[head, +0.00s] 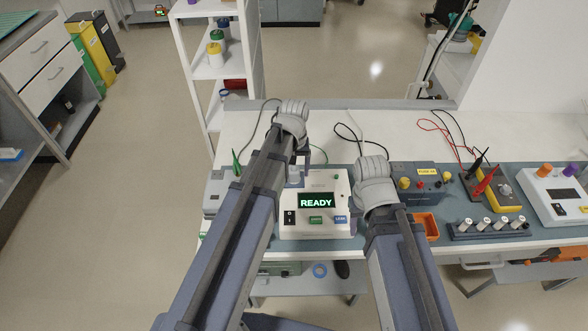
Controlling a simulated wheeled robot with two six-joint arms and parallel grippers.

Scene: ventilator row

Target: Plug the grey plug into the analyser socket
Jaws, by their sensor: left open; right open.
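A white device (315,222) with a lit READY display stands on the blue-grey mat at the bench's front; it may be the analyser. I cannot make out its socket. My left gripper (298,176) is open above the back left of this device, pointing down, partly hidden by its own arm. My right gripper (374,188) is at the device's right side; its wrist hides the fingers. I cannot pick out the grey plug. A thin grey cable (262,118) runs along the bench behind my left arm.
A grey box (215,193) stands left of the device. To the right are a blue-grey power unit (420,180), an orange bin (427,225), a yellow meter (488,190) with red and black leads, and a rack of vials (485,228). The bench's back (400,125) is mostly clear, with loose cables.

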